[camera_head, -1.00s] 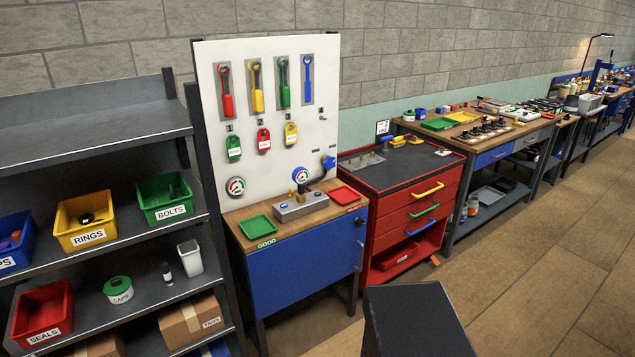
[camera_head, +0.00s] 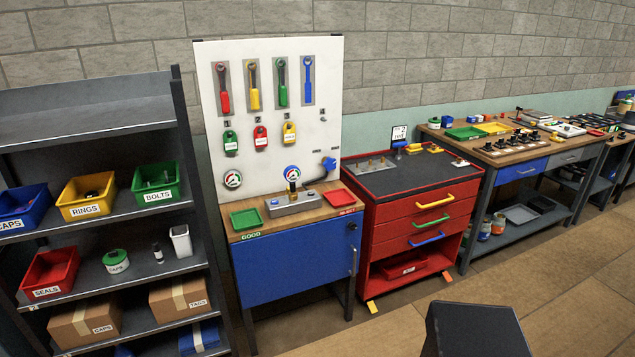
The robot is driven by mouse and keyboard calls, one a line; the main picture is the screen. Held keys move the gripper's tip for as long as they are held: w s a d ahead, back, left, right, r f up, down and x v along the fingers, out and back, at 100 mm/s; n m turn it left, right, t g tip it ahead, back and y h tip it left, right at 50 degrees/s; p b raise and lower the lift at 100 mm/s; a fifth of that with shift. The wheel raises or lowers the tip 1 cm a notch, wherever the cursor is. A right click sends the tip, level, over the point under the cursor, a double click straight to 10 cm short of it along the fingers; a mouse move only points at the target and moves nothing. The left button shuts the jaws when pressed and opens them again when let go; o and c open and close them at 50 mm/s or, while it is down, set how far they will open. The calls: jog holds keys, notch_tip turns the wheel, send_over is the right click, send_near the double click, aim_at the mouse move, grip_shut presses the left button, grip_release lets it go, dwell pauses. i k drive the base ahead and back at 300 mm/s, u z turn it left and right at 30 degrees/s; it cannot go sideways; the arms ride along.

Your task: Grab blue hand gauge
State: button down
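Two round gauges show at the workstation with the white panel. One gauge (camera_head: 292,173) has blue on its face and sits at the panel's lower middle, just above a brass fitting on a grey block (camera_head: 293,203). The other gauge (camera_head: 232,179) shows red and green marks and is at the panel's lower left. The hands on both dials are too small to make out clearly. My gripper is out of view.
The blue-fronted bench holds a green tray (camera_head: 246,218) and a red tray (camera_head: 338,198). A blue-handled part (camera_head: 328,163) sits at the panel's lower right. A bin shelf (camera_head: 92,241) stands left, a red drawer cabinet (camera_head: 411,212) right. Open floor (camera_head: 575,270) lies at right.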

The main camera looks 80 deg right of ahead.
aim_at(292, 173)
jog(key=u, duration=0.25)
jog(key=k, duration=0.35)
jog(key=z, duration=2.6)
jog(key=i, duration=1)
jog(key=z, duration=0.05)
